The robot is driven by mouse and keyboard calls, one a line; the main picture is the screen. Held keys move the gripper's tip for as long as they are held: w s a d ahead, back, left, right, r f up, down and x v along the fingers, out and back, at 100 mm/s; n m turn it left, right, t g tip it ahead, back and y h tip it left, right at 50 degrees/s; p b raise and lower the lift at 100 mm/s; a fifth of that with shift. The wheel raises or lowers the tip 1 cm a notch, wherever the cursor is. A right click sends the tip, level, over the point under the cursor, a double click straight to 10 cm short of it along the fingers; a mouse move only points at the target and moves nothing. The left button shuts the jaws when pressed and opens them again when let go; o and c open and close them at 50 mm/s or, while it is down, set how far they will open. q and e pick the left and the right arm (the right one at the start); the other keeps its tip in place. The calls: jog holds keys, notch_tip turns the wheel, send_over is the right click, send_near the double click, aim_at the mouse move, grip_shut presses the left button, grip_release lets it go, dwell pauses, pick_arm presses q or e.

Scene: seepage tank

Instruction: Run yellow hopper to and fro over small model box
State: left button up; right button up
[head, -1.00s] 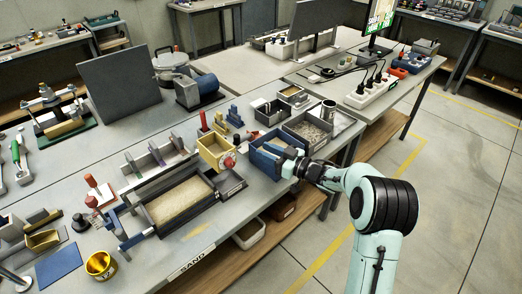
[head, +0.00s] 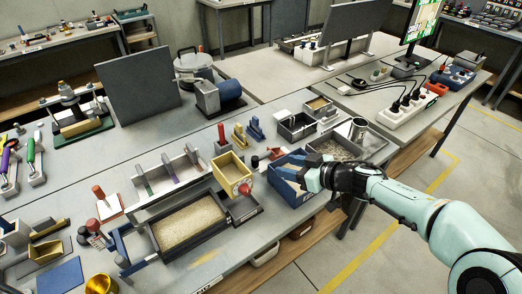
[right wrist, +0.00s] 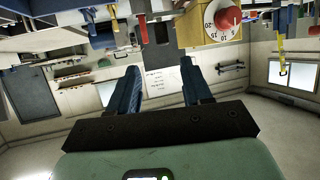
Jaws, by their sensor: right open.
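The yellow hopper (head: 227,166) is an open-topped box with a red knob on a white dial on its right side. It stands at the far right end of the small model box (head: 240,214), a dark tray filled with tan sand. The hopper also shows at the top of the right wrist view (right wrist: 188,32), dial facing the camera. My right gripper (head: 300,174) is over the blue bin, right of the hopper and apart from it. Its two blue fingers (right wrist: 161,85) are spread with nothing between them. My left gripper is out of view.
The blue bin (head: 292,196) stands close right of the hopper. Behind are grey trays of material (head: 297,127) and a metal cup (head: 357,130). A grey rack (head: 165,180) runs along the model box's far side. Open floor lies right of the bench.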

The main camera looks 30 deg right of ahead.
aim_at(257, 159)
jog(key=b+x, duration=0.3)
jog(key=x, duration=0.9)
jog(key=shift+a+f, duration=0.15)
jog(key=shift+a, duration=0.05)
jog(key=shift+w+a+f+b, duration=0.1)
jog(key=shift+w+a+b, duration=0.05)
jog(key=shift+w+b, duration=0.25)
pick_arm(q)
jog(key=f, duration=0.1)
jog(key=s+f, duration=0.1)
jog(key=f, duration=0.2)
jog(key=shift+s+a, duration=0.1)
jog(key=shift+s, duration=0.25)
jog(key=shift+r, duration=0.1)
pick_arm(e)
grip_shut()
